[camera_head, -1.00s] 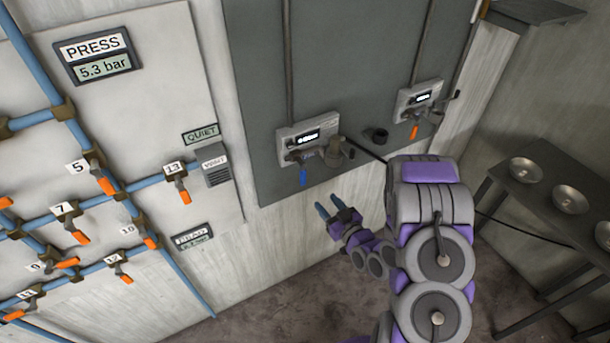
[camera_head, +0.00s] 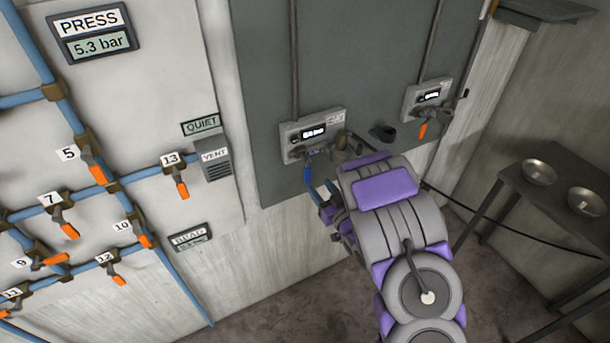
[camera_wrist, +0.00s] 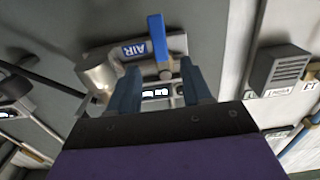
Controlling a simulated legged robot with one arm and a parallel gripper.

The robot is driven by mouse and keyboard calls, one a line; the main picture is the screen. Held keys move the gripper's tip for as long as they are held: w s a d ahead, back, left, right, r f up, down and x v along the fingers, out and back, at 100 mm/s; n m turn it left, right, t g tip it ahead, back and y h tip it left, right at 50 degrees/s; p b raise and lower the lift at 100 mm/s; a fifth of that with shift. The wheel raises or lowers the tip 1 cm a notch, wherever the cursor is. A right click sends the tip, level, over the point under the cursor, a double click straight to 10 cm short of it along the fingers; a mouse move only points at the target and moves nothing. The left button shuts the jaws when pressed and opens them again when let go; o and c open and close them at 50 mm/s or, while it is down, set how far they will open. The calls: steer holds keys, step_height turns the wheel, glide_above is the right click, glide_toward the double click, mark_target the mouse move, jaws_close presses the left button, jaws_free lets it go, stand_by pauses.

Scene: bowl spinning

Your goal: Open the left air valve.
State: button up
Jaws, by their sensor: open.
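The left air valve (camera_head: 318,150) is on the grey wall panel, under a small display unit. Its blue lever (camera_head: 307,174) hangs downward in the head view. In the wrist view, the blue lever (camera_wrist: 157,38) crosses the valve body beside a blue "AIR" label (camera_wrist: 133,49). My gripper (camera_head: 322,190) is just below the lever in the head view, partly hidden by my arm. The wrist view shows my gripper (camera_wrist: 160,78) open, its blue fingers apart with nothing held. The lever's end lies just past the gap between the fingertips, nearer the right finger; contact cannot be told.
A second unit with an orange lever (camera_head: 422,130) is to the right on the panel. Blue pipes with several orange-handled valves (camera_head: 182,190) cover the left wall. A table (camera_head: 530,195) with metal bowls (camera_head: 539,172) stands at the right. A black cable (camera_head: 470,215) runs behind my arm.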

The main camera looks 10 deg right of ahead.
mark_target(309, 173)
steer(key=b+x, duration=0.3)
steer(key=x, duration=0.7)
steer(key=shift+w+a, duration=0.15)
steer(key=shift+w, duration=0.2)
steer(key=shift+c, duration=0.4)
jaws_close()
